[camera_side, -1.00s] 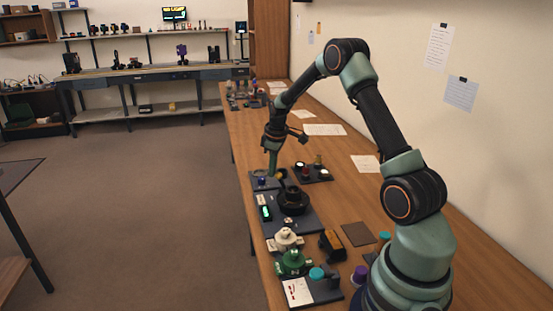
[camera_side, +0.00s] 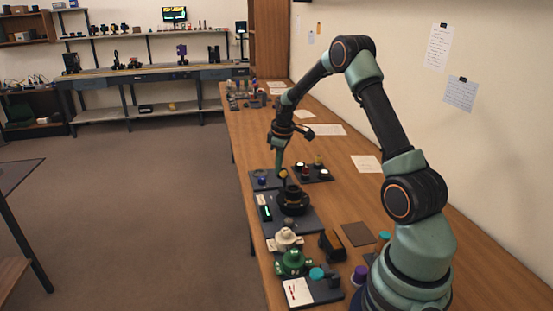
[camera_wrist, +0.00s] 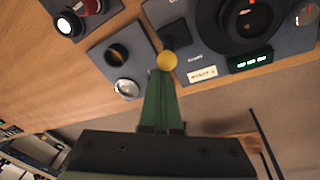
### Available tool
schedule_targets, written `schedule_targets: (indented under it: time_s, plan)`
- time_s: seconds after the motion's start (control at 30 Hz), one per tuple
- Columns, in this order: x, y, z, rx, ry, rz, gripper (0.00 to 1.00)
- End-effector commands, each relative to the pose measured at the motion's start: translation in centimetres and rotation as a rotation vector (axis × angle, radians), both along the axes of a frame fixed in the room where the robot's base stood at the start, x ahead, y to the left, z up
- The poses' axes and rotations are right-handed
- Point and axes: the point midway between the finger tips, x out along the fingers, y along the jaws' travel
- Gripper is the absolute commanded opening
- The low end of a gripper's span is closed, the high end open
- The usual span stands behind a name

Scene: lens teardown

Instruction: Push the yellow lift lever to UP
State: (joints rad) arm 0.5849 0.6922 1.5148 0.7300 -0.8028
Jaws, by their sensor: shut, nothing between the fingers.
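The yellow lift lever's round knob (camera_wrist: 166,61) shows in the wrist view at the end of a dark arm (camera_wrist: 176,36). In the side view the knob (camera_side: 283,174) is small, just behind the black round lens holder (camera_side: 293,199). My gripper (camera_wrist: 161,74) is shut and empty, with its green fingertips right at the knob's near edge. They look in contact, but I cannot be sure. In the side view my gripper (camera_side: 279,176) points down beside the knob, on its left. The lever's markings are not readable.
A plate with a green-lit display (camera_wrist: 250,61) carries the lens holder. A black tray with small parts (camera_side: 318,176) stands to the right. A white and a green fixture (camera_side: 293,262) stand nearer the camera.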

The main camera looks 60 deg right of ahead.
Motion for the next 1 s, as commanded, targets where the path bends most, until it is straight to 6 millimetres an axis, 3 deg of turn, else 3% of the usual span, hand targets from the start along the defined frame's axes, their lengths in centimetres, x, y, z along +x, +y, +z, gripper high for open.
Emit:
schedule_targets:
  time_s: [0.4,1.0]
  plan:
    - [-1.5,-1.3,0.1,0.0,0.012,-0.003,0.0]
    - [-1.4,-1.3,0.0,-0.001,0.011,-0.001,0.0]
